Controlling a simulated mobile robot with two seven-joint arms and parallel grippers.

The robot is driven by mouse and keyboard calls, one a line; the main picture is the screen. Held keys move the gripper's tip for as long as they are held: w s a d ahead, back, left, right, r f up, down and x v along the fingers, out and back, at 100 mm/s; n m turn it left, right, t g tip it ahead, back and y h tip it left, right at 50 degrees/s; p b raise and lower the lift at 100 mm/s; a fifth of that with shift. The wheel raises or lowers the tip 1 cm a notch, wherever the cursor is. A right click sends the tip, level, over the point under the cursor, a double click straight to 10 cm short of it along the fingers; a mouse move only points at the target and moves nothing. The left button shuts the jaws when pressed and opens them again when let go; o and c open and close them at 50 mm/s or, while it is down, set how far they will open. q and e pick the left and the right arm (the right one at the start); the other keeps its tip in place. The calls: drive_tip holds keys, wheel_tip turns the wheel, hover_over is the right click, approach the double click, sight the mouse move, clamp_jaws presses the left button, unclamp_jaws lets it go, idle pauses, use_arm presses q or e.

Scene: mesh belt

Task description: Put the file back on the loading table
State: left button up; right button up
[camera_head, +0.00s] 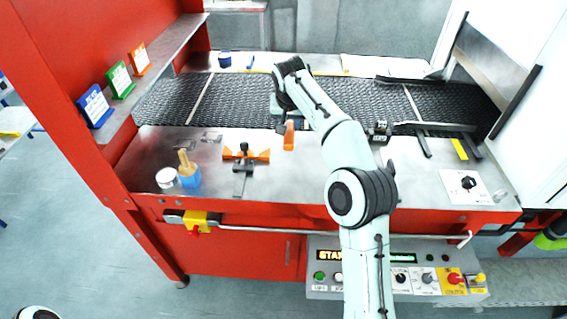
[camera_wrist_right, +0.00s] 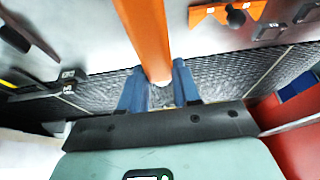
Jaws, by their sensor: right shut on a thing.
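An orange handle, seemingly that of the file (camera_head: 289,136), shows beyond my right gripper in the head view. In the right wrist view the orange handle (camera_wrist_right: 146,35) runs from between the blue fingers to the top edge. My right gripper (camera_head: 282,126) is shut on it over the back edge of the steel loading table (camera_head: 310,182), next to the mesh belt (camera_head: 235,100). In the right wrist view the gripper (camera_wrist_right: 157,78) has a finger on each side of the handle. The rest of the file is hidden. My left gripper is not in view.
An orange clamp (camera_head: 245,155), a blue cup with a brush (camera_head: 189,177) and a white tin (camera_head: 167,178) stand on the table's left. A black-and-steel fixture (camera_head: 380,132) stands right of my arm. Bare table lies between clamp and arm.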

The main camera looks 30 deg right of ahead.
drive_tip(key=shift+w+d+r, duration=0.15)
drive_tip(key=b, duration=0.3)
approach(289, 172)
drive_tip(key=w+d+r, duration=0.1)
drive_tip(key=w, duration=0.1)
drive_tip(key=shift+d+f, duration=0.2)
drive_tip(key=shift+f, duration=0.4)
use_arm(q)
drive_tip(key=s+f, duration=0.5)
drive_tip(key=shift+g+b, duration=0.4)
use_arm(e)
drive_tip(key=shift+f, duration=2.65)
drive_tip(key=shift+f, duration=0.15)
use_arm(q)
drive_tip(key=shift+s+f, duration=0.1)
use_arm(e)
drive_tip(key=o, duration=1)
